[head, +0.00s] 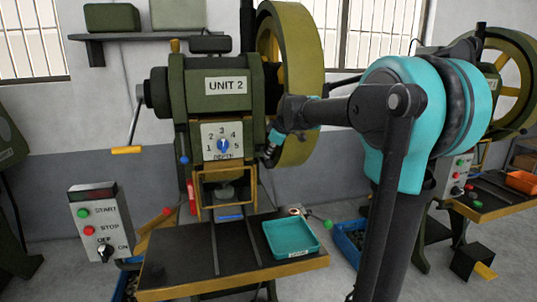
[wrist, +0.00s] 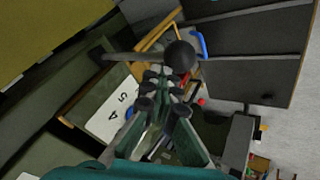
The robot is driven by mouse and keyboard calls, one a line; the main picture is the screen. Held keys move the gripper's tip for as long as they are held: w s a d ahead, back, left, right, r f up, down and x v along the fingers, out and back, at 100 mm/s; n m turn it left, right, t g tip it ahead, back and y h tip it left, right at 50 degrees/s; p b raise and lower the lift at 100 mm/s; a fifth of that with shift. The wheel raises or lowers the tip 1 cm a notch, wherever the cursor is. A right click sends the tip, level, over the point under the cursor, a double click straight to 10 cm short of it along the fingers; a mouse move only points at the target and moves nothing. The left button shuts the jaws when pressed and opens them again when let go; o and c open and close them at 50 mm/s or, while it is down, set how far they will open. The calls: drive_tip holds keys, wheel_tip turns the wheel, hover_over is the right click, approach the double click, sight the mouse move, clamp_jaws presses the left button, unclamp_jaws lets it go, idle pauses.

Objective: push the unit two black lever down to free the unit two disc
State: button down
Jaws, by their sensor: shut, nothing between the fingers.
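The green press marked UNIT 2 (head: 226,86) stands in the middle of the head view. My gripper (head: 268,152) is at its right side, beside the depth dial plate, small and partly dark there. In the wrist view my gripper (wrist: 158,82) is shut and empty, its fingers drawn together. A black lever with a round ball knob (wrist: 181,56) lies just beyond the fingertips, its rod running left; whether they touch I cannot tell. The lever is not clear in the head view. I cannot make out the disc for certain; a grey part (head: 225,190) shows behind the yellow guard frame.
A teal tray (head: 291,238) sits on the dark press table (head: 180,262). A START/STOP control box (head: 98,222) stands at the left. A yellow-handled crank (head: 127,150) hangs at the press's left. A large flywheel (head: 296,40) rises behind my gripper. Another press stands right.

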drive_tip(key=shift+s+f, duration=0.15)
drive_tip(key=shift+f, duration=0.65)
idle(0.9)
drive_tip(key=shift+r, duration=0.15)
idle(0.3)
drive_tip(key=shift+w+a+r, duration=0.1)
drive_tip(key=shift+w+r, duration=0.1)
drive_tip(key=shift+r, duration=1.05)
drive_tip(key=shift+w+r, duration=0.2)
drive_tip(key=shift+r, duration=1)
drive_tip(key=r, duration=0.5)
drive_tip(key=shift+w, duration=0.4)
drive_tip(key=s+d+f+m+g+h, duration=0.1)
drive_tip(key=s+d+f+m, duration=0.2)
drive_tip(key=s+f, duration=0.9)
drive_tip(key=s+d+f+m+h, duration=0.1)
drive_tip(key=s+d+f+m, duration=0.3)
drive_tip(key=s+f, duration=0.8)
drive_tip(key=s+d+f+m+g+h, duration=0.1)
drive_tip(key=s+d+f+m, duration=0.3)
drive_tip(key=s+f, duration=0.8)
drive_tip(key=shift+f+m+g, duration=0.15)
drive_tip(key=shift+m+g, duration=0.15)
drive_tip(key=shift+m, duration=0.8)
